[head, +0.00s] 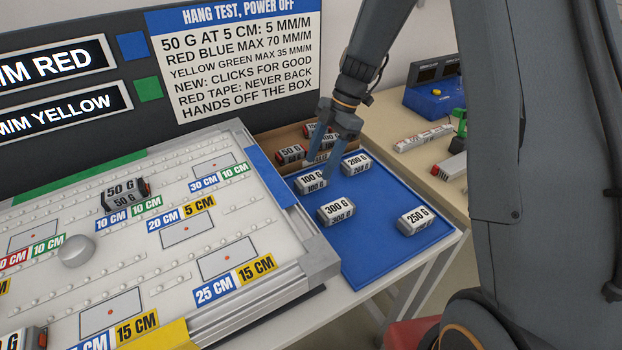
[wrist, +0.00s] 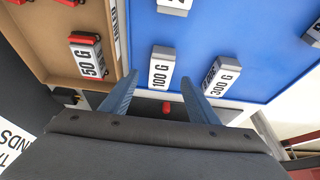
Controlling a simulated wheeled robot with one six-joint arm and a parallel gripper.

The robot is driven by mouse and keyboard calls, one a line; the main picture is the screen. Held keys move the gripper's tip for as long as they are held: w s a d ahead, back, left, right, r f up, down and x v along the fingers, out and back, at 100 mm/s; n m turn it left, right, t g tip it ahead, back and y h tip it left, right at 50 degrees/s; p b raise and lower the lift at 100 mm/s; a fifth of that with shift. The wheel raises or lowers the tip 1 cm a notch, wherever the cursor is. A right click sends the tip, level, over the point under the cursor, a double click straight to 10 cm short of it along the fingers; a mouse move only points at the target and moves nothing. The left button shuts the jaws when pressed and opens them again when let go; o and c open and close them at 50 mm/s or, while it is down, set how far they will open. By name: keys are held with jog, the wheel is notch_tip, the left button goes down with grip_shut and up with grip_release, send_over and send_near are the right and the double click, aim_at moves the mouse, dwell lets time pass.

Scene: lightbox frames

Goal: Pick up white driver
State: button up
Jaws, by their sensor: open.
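Nothing in view is labelled as a driver, and I cannot tell for sure which thing is the white driver. White-faced weight blocks stand on a blue tray (head: 380,246): 100 G (head: 311,182), 200 G (head: 356,163), 300 G (head: 337,209) and 250 G (head: 413,221). My gripper (head: 319,168) is over the tray's back left, close to the 100 G block. In the wrist view my gripper (wrist: 158,77) is open and empty, with the 100 G block (wrist: 162,68) seen between its fingertips. The 300 G block (wrist: 222,76) is right of the right finger.
A cardboard box (head: 268,142) with red-ended blocks adjoins the tray's back edge. A white test board (head: 190,265) with coloured labels, a 50 G block (head: 124,194) and a grey knob fills the left. A back-right table (head: 402,115) holds a blue device (head: 433,100) and white strips.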

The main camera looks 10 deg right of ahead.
aim_at(313, 177)
jog(key=shift+p+x, duration=1)
jog(key=shift+x, duration=1.25)
jog(key=shift+s+a, duration=0.1)
jog(key=shift+a, duration=0.05)
jog(key=shift+c, duration=0.5)
jog(key=shift+r, duration=0.1)
jog(key=c, duration=1.1)
